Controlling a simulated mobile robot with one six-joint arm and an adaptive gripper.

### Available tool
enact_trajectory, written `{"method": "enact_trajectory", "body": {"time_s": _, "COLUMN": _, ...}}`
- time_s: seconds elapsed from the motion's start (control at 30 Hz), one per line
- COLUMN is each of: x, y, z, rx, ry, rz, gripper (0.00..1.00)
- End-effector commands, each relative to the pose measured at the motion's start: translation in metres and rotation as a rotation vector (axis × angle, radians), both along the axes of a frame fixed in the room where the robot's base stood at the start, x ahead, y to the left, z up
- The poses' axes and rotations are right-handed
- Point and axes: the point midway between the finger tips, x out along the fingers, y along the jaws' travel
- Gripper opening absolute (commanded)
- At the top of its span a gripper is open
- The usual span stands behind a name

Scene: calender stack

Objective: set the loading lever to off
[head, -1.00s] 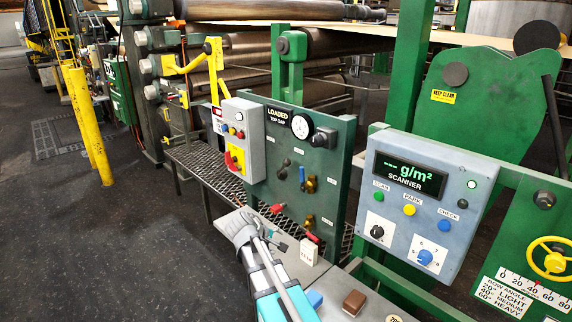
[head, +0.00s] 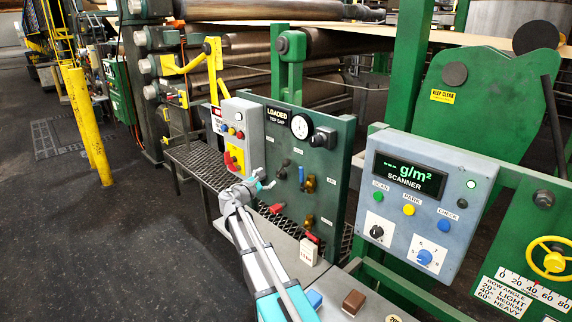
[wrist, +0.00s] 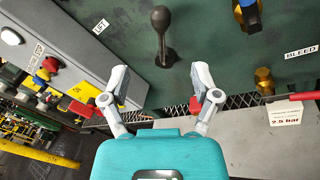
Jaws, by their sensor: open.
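The loading lever is most likely the dark lever (head: 286,164) with a rounded knob on the green panel (head: 335,185) under the sign reading LOADED TOP GAP (head: 279,116). In the wrist view the lever (wrist: 160,36) stands out from the panel, beside a label that seems to read LIFT (wrist: 101,26). My gripper (head: 262,180) is in front of the panel, just left of and below the lever. In the wrist view my gripper (wrist: 161,88) is open and empty, its fingers pointing toward the lever without touching it.
A blue-handled valve (head: 302,174) and brass fittings (head: 310,185) sit right of the lever. A red handle (head: 277,208) is below. A grey box (head: 243,135) with a red-and-yellow switch juts out at left. A tag reading 7.5 bar (wrist: 286,115) stands on the ledge.

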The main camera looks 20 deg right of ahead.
Motion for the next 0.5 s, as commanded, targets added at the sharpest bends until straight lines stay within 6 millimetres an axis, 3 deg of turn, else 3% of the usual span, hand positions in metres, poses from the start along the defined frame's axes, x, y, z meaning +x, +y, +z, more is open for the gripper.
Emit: {"method": "enact_trajectory", "body": {"time_s": 0.5, "x": 0.008, "y": -0.010, "z": 0.000, "rx": 0.004, "ry": -0.002, "rz": 0.000, "gripper": 0.79}}
